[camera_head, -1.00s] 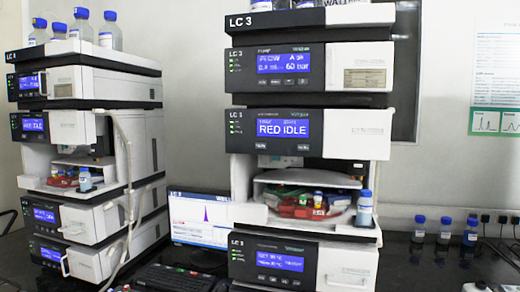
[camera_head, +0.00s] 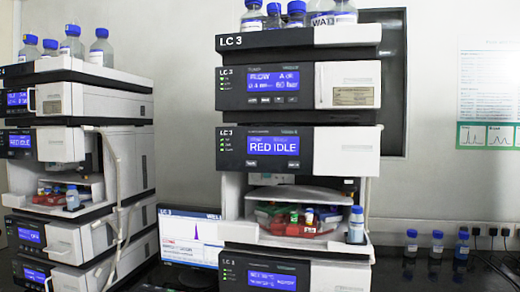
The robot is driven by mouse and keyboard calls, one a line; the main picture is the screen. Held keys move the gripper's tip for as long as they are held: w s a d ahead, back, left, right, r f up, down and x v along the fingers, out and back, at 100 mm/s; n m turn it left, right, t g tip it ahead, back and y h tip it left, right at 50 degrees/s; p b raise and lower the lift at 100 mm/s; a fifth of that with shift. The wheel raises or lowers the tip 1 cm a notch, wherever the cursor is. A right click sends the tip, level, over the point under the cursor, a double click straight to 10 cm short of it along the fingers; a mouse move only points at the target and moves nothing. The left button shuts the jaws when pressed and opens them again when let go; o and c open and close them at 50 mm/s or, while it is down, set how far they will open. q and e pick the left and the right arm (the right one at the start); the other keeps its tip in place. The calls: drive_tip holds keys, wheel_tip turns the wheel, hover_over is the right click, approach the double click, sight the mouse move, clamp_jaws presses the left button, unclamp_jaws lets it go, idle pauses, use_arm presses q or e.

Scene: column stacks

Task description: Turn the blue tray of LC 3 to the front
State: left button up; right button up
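The LC 3 stack (camera_head: 298,92) stands right of centre, with "RED IDLE" on one module's display (camera_head: 272,146). Below that display is an open sampler compartment (camera_head: 235,205). A red tray (camera_head: 290,229) with several small capped vials is at its front. A green tray part (camera_head: 265,209) shows behind it at the left. The blue tray is too small and covered to make out clearly; it seems to be at the back. A blue-capped bottle (camera_head: 356,225) stands at the compartment's front right corner. Neither of my grippers is in view.
Another instrument stack (camera_head: 75,150) with bottles on top stands at the left. A monitor (camera_head: 187,235) is between the stacks. Several blue-capped bottles (camera_head: 411,243) stand on the dark bench at the right. Bottles (camera_head: 273,15) also stand on top of LC 3.

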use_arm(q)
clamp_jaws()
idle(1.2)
